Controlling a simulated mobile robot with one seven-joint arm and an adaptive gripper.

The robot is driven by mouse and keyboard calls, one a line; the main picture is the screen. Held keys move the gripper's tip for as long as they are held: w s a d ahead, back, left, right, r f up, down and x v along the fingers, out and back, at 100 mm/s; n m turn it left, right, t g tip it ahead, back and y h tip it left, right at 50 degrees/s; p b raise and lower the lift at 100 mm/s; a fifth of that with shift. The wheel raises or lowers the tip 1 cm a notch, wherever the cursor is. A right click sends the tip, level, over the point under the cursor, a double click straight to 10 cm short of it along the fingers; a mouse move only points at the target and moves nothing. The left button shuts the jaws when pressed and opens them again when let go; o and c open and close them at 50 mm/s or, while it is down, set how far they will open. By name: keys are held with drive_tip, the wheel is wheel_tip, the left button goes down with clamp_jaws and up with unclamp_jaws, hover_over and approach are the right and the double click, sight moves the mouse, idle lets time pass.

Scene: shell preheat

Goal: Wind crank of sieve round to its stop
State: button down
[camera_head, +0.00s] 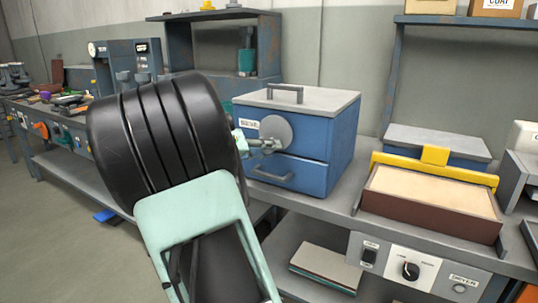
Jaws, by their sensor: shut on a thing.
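The sieve (335,150) is a blue box with a grey lid and a lid handle, standing on the bench in the middle of the view. Its front has a small label and a round grey crank disc (276,129). Below the disc is a drawer with a grey pull handle. My gripper (268,146) has pale green fingers and is shut at the lower left part of the disc, on the crank. The crank's handle is mostly hidden between the fingers. My large black and pale green arm fills the left middle and hides the sieve's left side.
A brown tray (430,203) of pale material with a yellow bar (435,157) stands right of the sieve. A panel with a black knob (410,270) is on the bench front. Shelving stands behind. A cluttered bench (60,110) runs along the left; floor shows at lower left.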

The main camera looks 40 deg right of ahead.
drive_tip(key=shift+w, duration=0.1)
idle(0.3)
drive_tip(key=c, duration=1.7)
unclamp_jaws()
drive_tip(key=shift+o, duration=0.2)
drive_tip(key=v, duration=1.2)
